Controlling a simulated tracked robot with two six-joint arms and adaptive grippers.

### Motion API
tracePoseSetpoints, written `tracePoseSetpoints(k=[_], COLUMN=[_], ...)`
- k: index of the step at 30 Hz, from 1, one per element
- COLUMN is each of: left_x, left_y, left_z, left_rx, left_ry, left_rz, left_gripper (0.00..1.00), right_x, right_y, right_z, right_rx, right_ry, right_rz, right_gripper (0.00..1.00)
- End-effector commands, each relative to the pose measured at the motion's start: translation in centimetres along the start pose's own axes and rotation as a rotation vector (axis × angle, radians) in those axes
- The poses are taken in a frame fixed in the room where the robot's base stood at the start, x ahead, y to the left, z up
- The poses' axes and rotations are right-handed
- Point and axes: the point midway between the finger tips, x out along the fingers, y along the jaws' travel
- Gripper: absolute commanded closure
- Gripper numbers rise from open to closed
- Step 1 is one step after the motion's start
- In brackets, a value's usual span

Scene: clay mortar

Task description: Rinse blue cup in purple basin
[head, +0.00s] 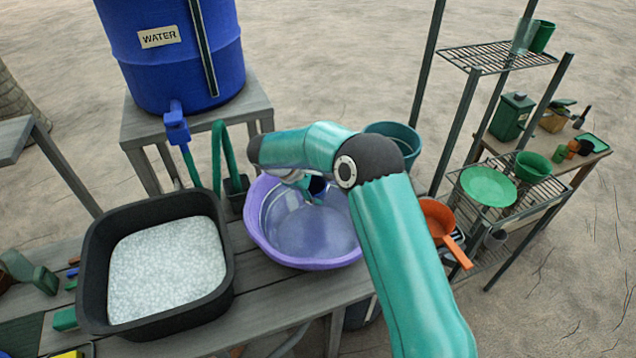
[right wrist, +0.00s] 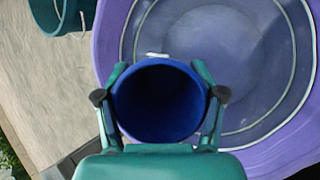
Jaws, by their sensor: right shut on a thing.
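The purple basin (head: 264,222) stands on the grey wooden bench and holds clear greyish liquid. My right arm reaches over it from the front right. My right gripper (head: 312,190) is over the basin, mostly hidden behind its own arm. In the right wrist view, the right gripper (right wrist: 160,90) is shut around the blue cup (right wrist: 160,66), one finger on each side. The cup's dark round opening faces the wrist camera, and the basin (right wrist: 112,30) lies behind it. In the head view only a small dark blue part of the cup shows. My left gripper is not in view.
A black tub (head: 95,255) of whitish foamy stuff stands left of the basin. A blue water barrel (head: 175,65) with a tap stands behind. A teal bucket (head: 405,135) is behind my arm. An orange pan (head: 437,215) and a shelf rack with green dishes (head: 488,186) are at the right.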

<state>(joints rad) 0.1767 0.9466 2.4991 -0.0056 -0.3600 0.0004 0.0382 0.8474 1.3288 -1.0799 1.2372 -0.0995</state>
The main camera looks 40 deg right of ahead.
Motion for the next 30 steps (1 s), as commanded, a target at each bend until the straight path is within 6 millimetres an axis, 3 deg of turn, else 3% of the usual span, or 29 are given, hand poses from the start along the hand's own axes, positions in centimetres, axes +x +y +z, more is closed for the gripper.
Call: tracePoseSetpoints(k=[9,30], left_x=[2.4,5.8], left_y=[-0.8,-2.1], left_z=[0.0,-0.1], left_rx=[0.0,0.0], left_ry=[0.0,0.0], left_rz=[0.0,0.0], left_gripper=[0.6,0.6], right_x=[3.7,10.7], right_y=[-2.2,-6.4], right_z=[-1.6,-4.6], right_rx=[-0.002,0.0], right_ry=[-0.001,0.0], right_rz=[0.001,0.0], right_gripper=[0.67,0.67])
